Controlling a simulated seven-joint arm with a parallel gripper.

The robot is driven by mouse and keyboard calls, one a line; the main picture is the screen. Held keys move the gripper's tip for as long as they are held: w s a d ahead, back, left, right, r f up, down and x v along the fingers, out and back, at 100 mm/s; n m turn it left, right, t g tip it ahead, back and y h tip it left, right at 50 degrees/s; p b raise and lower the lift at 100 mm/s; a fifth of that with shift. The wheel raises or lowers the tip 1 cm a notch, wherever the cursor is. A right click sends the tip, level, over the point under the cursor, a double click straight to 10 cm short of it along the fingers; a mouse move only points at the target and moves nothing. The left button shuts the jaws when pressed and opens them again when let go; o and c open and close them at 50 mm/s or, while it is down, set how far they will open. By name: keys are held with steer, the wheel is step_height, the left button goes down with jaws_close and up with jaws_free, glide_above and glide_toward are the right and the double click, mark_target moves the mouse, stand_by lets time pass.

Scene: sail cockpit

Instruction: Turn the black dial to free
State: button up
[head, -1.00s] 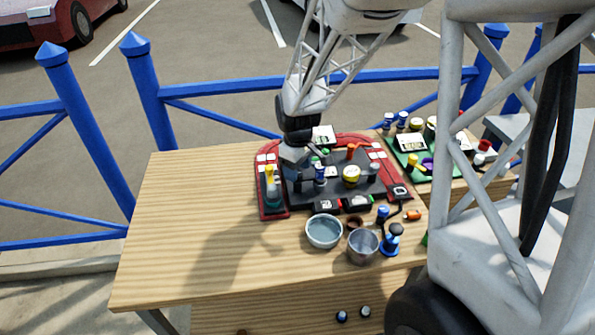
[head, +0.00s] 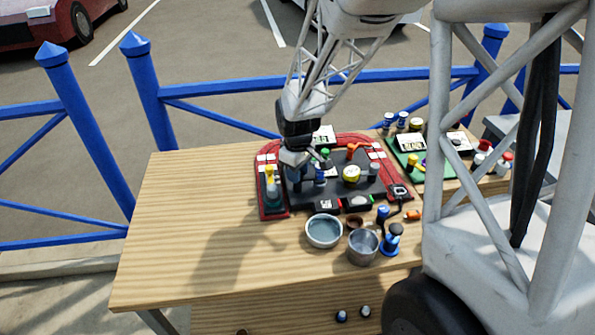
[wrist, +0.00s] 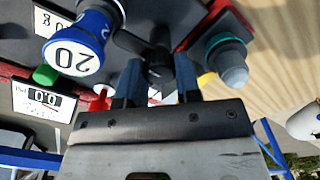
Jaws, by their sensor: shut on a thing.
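The black dial (wrist: 159,66) shows in the wrist view between the two fingers of my gripper (wrist: 158,82). My gripper is shut on it, with one finger on each side. The fingers hide part of the dial, and I cannot read a free mark or its setting. In the head view my gripper (head: 297,162) is low over the left part of the dark panel (head: 330,198) with the red border, and the dial is hard to make out under it.
A blue and white weight marked 20 (wrist: 78,50) stands close to the fingers, and a grey and teal knob (wrist: 227,60) is on the other side. A bowl (head: 324,231) and a metal cup (head: 363,246) stand in front. The table's left half (head: 185,220) is clear.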

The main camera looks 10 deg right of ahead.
steer(key=shift+m, duration=0.5)
steer(key=m, duration=1.1)
steer(key=shift+r, duration=0.1)
stand_by(0.4)
steer(key=o, duration=0.9)
steer(key=shift+r, duration=3.85)
